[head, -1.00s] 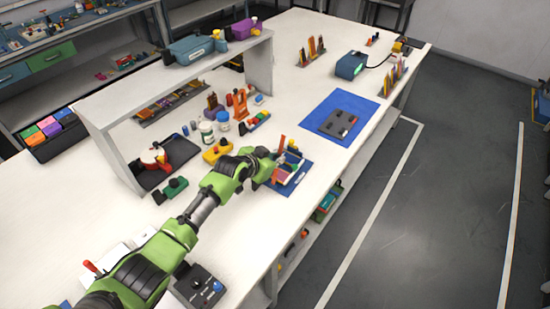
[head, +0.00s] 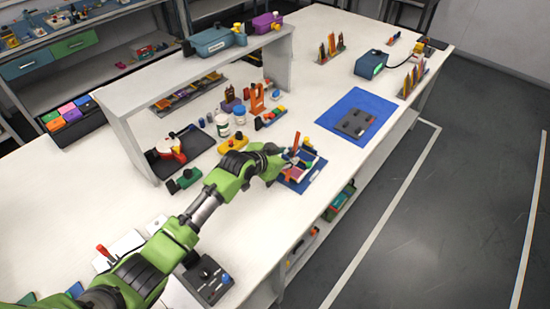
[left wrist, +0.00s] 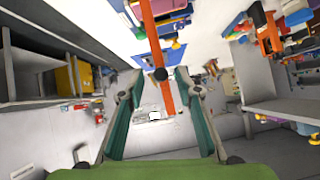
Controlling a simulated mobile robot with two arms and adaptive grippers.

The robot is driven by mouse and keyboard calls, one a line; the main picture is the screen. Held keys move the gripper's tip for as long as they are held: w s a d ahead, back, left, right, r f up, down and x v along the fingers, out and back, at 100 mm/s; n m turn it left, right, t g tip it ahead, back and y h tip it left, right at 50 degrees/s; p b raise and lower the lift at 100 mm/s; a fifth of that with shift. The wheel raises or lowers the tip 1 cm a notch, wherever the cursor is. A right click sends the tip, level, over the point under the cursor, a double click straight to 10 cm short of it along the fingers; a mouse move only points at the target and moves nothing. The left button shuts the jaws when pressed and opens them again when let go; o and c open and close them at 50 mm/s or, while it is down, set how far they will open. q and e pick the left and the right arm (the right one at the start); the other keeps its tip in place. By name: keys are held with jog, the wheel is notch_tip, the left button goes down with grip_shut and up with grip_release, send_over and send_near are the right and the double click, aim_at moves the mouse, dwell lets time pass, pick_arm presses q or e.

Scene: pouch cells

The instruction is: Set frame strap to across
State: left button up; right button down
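An orange-red strap (head: 296,142) stands up from a small blue fixture board (head: 311,179) near the table's front edge in the head view. My right gripper is not in view.
A blue mat (head: 375,109) with a dark grey plate (head: 354,124) lies right of the fixture. A yellow holder (head: 233,145), white jars (head: 222,126) and an orange stand (head: 257,99) are behind my gripper. A raised shelf (head: 170,73) stands at the back left.

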pick_arm(q)
jog(key=v, duration=0.8)
jog(key=shift+s, duration=0.3)
jog(key=shift+a+r, duration=0.1)
